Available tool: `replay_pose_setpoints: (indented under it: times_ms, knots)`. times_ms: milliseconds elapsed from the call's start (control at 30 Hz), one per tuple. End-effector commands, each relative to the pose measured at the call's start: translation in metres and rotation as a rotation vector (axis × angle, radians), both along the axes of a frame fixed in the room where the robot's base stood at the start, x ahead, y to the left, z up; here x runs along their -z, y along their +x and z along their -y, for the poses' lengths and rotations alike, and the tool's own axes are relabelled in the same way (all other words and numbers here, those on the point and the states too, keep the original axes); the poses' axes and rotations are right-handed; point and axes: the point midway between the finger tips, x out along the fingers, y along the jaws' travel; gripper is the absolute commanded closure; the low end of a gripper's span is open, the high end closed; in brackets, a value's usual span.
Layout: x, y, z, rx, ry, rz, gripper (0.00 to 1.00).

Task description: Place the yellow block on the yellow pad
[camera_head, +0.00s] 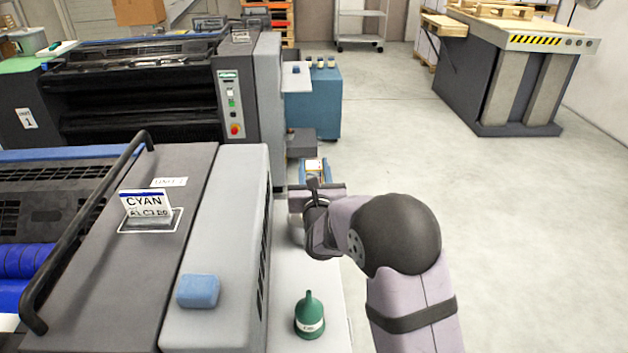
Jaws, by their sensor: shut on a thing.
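My gripper (314,185) is near the middle of the view, beyond the right end of the near press unit. It points away from the camera. Its jaws are small and partly hidden by my own wrist. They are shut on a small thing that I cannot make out. I see no clear yellow block and no clear yellow pad. A small blue-edged item (315,166) with pale and orange-yellow patches lies just beyond my gripper, too small to identify.
The near press unit has a CYAN card (146,203), a blue sponge (198,291) and a raised black handrail (82,230). A green funnel-topped bottle (309,315) stands on the white surface (330,290) beside it. A blue cabinet (318,105) stands behind. Floor at right is clear.

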Motion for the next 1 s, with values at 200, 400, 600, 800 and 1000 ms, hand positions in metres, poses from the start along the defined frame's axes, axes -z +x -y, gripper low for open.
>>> replay_pose_setpoints:
  times_ms: [200,400,600,800,1000]
  knots:
    - [0.016,0.000,0.000,0.000,-0.001,-0.003,0.87]
    - [0.037,0.000,0.000,0.001,0.000,-0.001,0.87]
    - [0.041,0.000,0.000,0.000,0.000,0.002,0.87]
    - [0.042,0.000,0.000,0.000,0.000,0.002,0.87]
    - [0.044,0.000,0.000,0.000,0.000,0.000,0.55]
